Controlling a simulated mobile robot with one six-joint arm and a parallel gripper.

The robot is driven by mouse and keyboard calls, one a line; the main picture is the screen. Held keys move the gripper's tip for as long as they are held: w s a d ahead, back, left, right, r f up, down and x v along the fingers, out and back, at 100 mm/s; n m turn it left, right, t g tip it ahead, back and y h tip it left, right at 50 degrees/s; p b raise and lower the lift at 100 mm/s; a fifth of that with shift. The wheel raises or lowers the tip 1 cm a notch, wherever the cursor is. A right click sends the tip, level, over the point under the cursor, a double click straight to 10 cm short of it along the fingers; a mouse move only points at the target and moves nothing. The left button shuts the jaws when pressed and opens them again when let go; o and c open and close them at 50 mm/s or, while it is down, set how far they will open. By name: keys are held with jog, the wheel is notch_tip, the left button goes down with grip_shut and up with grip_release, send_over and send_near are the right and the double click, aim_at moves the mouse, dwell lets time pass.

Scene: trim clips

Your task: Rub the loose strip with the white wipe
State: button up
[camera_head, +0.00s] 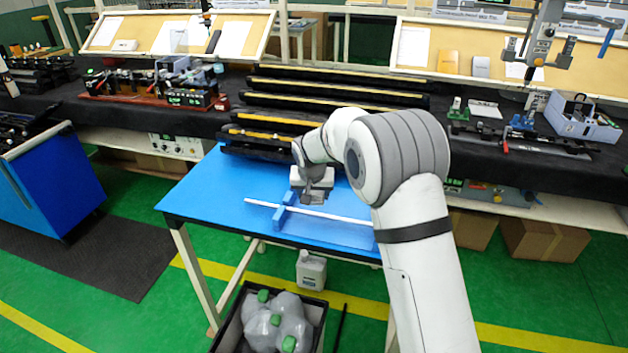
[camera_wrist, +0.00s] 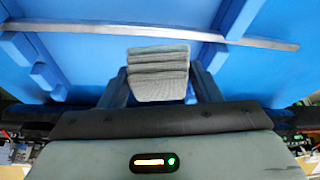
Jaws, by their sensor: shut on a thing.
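The loose strip (camera_head: 345,217) is a long, thin, pale bar lying across blue supports (camera_head: 283,212) on the blue table. In the wrist view the strip (camera_wrist: 120,28) runs across the top of the picture. My gripper (camera_head: 312,196) is over the table at the strip's middle. In the wrist view my gripper (camera_wrist: 160,82) is shut on the folded wipe (camera_wrist: 158,70), which looks greyish white and ribbed. The wipe's far edge is close to the strip in the picture; I cannot tell whether they touch.
The blue table (camera_head: 215,188) is otherwise mostly bare. Black rails with yellow edges (camera_head: 300,98) stand behind it. A dark crate of grey bottles with green caps (camera_head: 235,318) is in front, and a white jug (camera_head: 311,270) stands below the table.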

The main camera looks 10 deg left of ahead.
jog(key=shift+r+p, duration=0.65)
jog(key=shift+r, duration=1.2)
jog(key=shift+d+f, duration=0.1)
jog(key=shift+d, duration=0.05)
